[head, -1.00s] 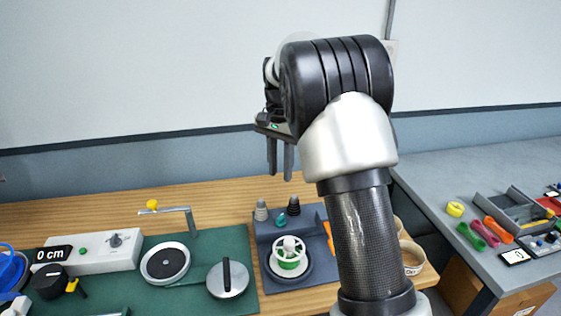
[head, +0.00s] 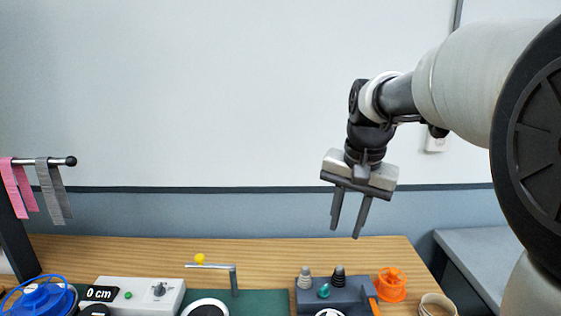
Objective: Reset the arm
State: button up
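My gripper (head: 347,215) hangs above the back right part of the wooden table, in front of the wall. Its two fingers point down and stand apart with nothing between them. My arm reaches in from the right edge of the picture. The fingers are clear of the table and the things on it.
Below the gripper is a blue-grey holder (head: 352,294) with small cones, and an orange spool (head: 391,285) beside it. A metal post (head: 234,280) and a grey box (head: 140,291) stand left. Straps (head: 52,190) hang from a rod at far left. A grey table (head: 478,255) is at right.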

jog(key=s+n+t+p, duration=0.2)
jog(key=s+n, duration=0.3)
jog(key=s, duration=1.4)
jog(key=shift+s+a+r+n+t+p, duration=0.15)
jog(key=shift+s+r+n+t+p, duration=0.2)
jog(key=shift+t, duration=0.25)
